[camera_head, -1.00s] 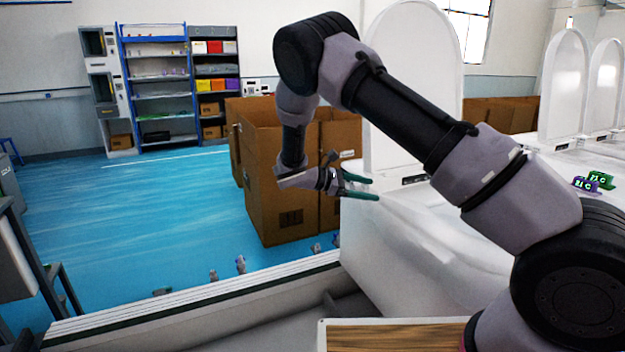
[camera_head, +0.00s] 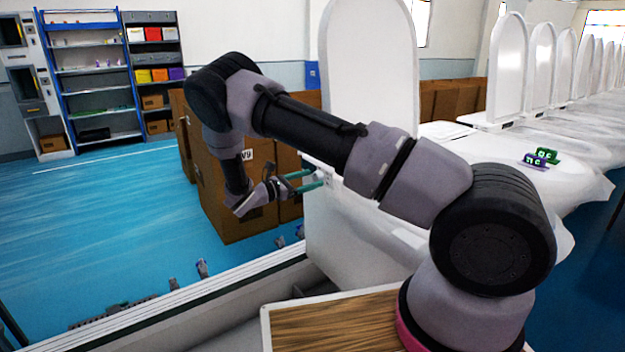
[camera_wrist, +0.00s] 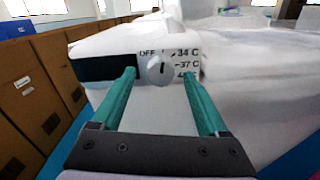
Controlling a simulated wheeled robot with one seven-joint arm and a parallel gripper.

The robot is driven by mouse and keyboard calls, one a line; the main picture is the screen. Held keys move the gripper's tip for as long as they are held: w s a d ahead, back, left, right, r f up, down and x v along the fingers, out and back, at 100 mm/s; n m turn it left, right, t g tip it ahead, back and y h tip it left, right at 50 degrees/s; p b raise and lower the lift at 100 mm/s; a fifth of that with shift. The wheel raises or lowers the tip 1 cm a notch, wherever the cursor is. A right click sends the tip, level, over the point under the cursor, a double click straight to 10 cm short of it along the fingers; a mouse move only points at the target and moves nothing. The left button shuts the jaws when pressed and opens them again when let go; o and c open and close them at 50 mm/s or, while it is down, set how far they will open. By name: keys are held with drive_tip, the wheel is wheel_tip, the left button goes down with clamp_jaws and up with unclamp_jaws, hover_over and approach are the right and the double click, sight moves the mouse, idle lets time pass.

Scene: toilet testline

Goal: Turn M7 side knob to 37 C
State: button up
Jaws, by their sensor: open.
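The side knob (camera_wrist: 160,70) is a small round grey-white dial with a short dark, roughly upright mark, on the end face of a white toilet unit (camera_wrist: 158,105). Printed labels around it read OFF, 34 C and 37 C; a lower label is partly hidden by the right finger. My gripper (camera_wrist: 160,75) is open, with its green fingers either side of the knob; I cannot tell whether they touch it. In the head view, my gripper (camera_head: 315,180) is at the side of the nearest toilet (camera_head: 350,225), where the knob is too small to make out.
Brown cartons (camera_head: 232,205) stand close to the left of my gripper. More toilets with raised lids (camera_head: 507,70) run back to the right. Purple and green tags (camera_head: 540,157) sit on one of them. Shelves (camera_head: 95,85) stand at the far left, with open blue floor before them.

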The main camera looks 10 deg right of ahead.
drive_tip(key=shift+x, duration=0.85)
clamp_jaws()
